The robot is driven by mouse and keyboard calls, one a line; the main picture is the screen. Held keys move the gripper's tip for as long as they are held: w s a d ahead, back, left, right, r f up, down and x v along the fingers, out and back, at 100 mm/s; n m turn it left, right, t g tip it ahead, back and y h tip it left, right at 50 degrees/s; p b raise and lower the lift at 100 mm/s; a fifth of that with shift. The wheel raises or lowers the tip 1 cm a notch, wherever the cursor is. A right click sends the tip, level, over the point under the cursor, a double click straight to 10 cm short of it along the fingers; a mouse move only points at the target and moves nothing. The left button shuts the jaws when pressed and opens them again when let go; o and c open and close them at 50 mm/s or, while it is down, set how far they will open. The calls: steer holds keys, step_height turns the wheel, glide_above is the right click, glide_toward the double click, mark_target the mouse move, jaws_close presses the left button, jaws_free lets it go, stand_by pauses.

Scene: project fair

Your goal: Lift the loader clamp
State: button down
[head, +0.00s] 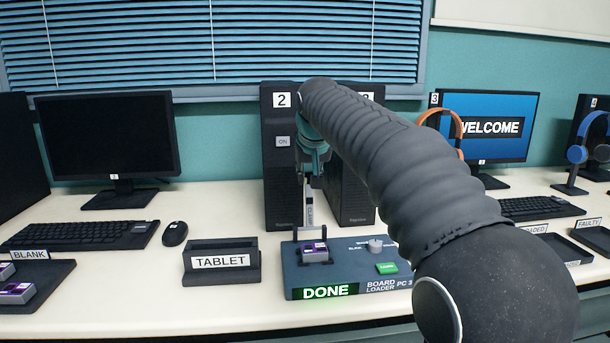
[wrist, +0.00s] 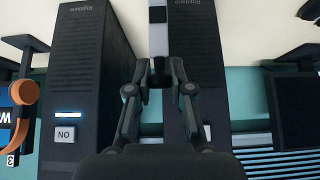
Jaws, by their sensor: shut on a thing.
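The board loader (head: 340,270) is a blue-grey box on the table, marked BOARD LOADER PC 3, with a lit green DONE display (head: 325,292). Its loader clamp (head: 309,212) is a light lever standing upright at the back of the board slot. A purple and grey board (head: 313,249) sits in the slot below it. My gripper (head: 312,178) is shut on the upper end of the clamp. In the wrist view my gripper (wrist: 158,72) closes on the clamp's bar (wrist: 158,38), which runs up out of the picture.
Two dark PC towers (head: 282,200) stand close behind the clamp. A TABLET holder (head: 222,262) is left of the loader. The loader also has a knob (head: 375,246) and a green button (head: 387,268). A tray of boards (head: 45,290) is at far left.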

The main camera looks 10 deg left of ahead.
steer(key=c, duration=1)
jaws_free()
steer(key=shift+c, duration=0.2)
steer(key=shift+s, duration=0.1)
steer(key=v, duration=1.2)
